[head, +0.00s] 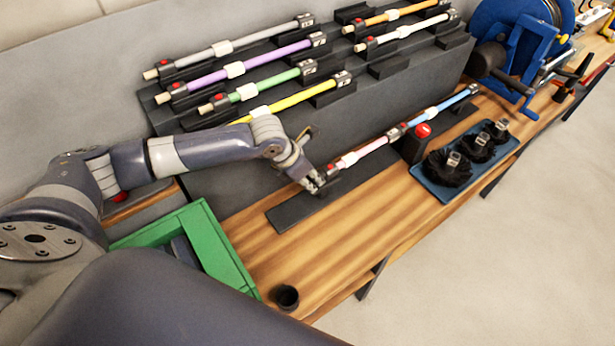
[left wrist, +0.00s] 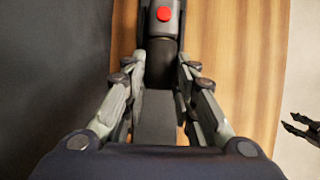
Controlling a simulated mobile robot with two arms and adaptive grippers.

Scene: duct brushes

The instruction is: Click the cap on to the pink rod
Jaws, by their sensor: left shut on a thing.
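The pink rod (head: 365,152) lies in a black rail (head: 300,210) on the bench, in line with a blue rod (head: 440,107). Its near end has a dark socket with a red button, which also shows in the left wrist view (left wrist: 165,14). My left gripper (head: 318,184) is at that end, shut on a dark round cap (left wrist: 160,65) that lines up with the socket. The cap meets the socket closely; I cannot tell whether it is latched. My right gripper (left wrist: 300,125) shows only at the right edge of the left wrist view, its fingers apart and empty.
A red button on a black block (head: 422,131) stands beside the rods. A blue tray (head: 435,192) holds black brushes. A rack (head: 380,68) of coloured rods is behind. A green box (head: 222,250) and a small black cup (head: 286,297) are at the near end.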

